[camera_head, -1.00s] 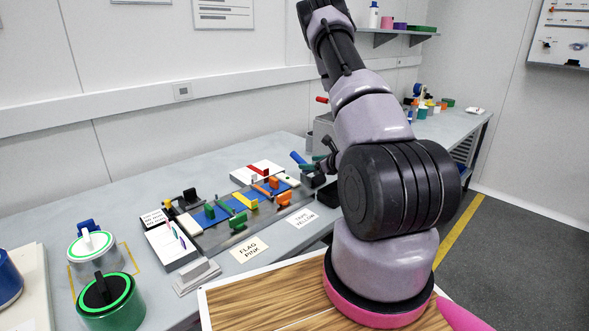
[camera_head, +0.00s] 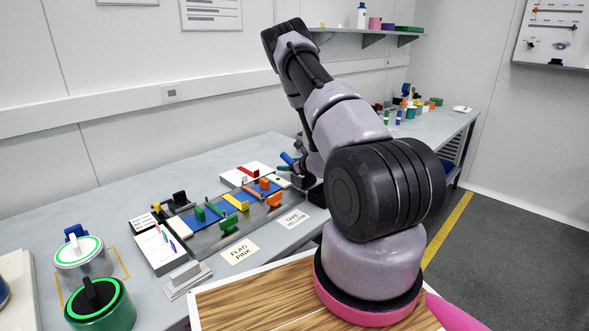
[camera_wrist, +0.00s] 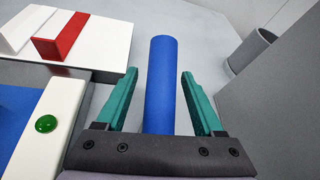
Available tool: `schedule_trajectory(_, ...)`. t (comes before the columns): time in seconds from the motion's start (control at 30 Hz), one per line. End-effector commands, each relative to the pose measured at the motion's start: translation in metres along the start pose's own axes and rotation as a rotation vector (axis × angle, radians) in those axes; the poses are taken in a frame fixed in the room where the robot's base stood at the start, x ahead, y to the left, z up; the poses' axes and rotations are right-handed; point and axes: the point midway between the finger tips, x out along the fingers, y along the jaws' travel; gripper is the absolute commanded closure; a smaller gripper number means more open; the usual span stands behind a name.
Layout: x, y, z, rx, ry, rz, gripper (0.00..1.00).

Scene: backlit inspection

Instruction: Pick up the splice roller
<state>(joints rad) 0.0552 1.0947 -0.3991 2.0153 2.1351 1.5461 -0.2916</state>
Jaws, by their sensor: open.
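The splice roller appears to be the plain blue cylinder (camera_wrist: 160,92) in the wrist view. It lies lengthwise between the two teal fingers of my gripper (camera_wrist: 160,73), with its far end reaching past the fingertips. A gap shows on both sides of it, so my gripper is open and not holding it. The cylinder's near end is hidden behind the dark gripper body. In the head view a small part of the blue cylinder (camera_head: 287,158) shows at the back of the bench, left of my arm. My gripper is mostly hidden there by my arm.
A white block with a red bar (camera_wrist: 60,37) and a white strip with a green button (camera_wrist: 46,123) stand left of the gripper. A grey panel (camera_wrist: 285,100) and grey tube (camera_wrist: 250,50) are right. The splicing fixture (camera_head: 205,238) lies left along the bench.

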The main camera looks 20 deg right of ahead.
Motion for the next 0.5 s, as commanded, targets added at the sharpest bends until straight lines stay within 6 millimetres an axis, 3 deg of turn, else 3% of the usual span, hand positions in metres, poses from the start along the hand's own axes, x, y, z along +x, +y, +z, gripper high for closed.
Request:
schedule_trajectory(0.2,0.0006,-0.0002,-0.0001,0.001,0.001,0.0,0.31)
schedule_trajectory(0.3,0.0005,-0.0002,-0.0001,0.001,0.0,0.0,0.69)
schedule_trajectory(0.4,0.0004,-0.0002,0.0,0.001,0.0,-0.001,1.0)
schedule_trajectory(0.5,0.0004,-0.0004,0.0004,0.001,0.0,-0.001,1.0)
